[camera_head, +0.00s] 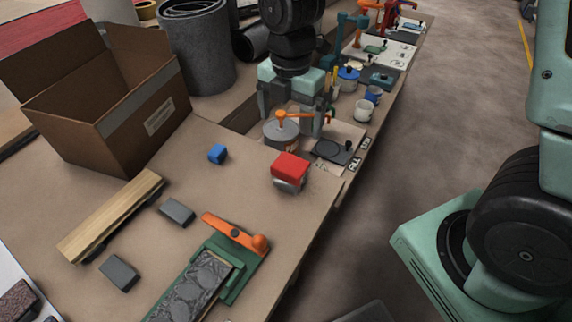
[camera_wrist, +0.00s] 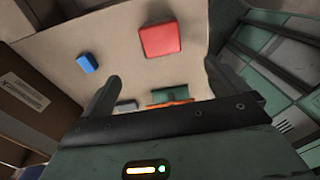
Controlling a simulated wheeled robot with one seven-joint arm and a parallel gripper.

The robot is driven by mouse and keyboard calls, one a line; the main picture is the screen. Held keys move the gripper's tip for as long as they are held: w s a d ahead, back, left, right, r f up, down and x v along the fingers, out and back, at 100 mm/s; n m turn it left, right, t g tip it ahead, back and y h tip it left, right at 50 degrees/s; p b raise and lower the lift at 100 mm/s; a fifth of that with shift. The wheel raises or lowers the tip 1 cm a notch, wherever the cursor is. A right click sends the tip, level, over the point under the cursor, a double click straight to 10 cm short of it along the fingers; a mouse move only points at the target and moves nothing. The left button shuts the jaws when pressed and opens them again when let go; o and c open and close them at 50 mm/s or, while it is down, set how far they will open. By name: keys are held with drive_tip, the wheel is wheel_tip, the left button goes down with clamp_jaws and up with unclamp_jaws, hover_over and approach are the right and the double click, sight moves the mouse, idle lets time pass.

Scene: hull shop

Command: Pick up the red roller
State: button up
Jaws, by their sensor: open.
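The red roller (camera_head: 290,166) looks like a red block with a grey, shiny lower part. It sits near the right edge of the brown tabletop in the head view. In the wrist view the red top (camera_wrist: 160,40) shows just beyond my fingertips, roughly midway between them. My gripper (camera_head: 291,118) points down over the bench, behind the red roller in the head view. Its two dark fingers stand wide apart, also in the wrist view (camera_wrist: 160,78), and nothing is between them. The gripper is apart from the roller.
A small blue block (camera_head: 217,153) lies left of the roller. A grey tin with an orange handle (camera_head: 281,134) stands by my gripper. An orange-handled green tool (camera_head: 236,262) lies in front. An open cardboard box (camera_head: 150,120) stands left. Bare tabletop surrounds the roller's left side.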

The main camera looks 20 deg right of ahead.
sight(290, 164)
wheel_tip(290, 164, down, 11)
drive_tip(key=shift+s+r, duration=0.1)
drive_tip(key=shift+d+f, duration=0.2)
drive_tip(key=shift+f, duration=2.65)
drive_tip(key=c, duration=1.5)
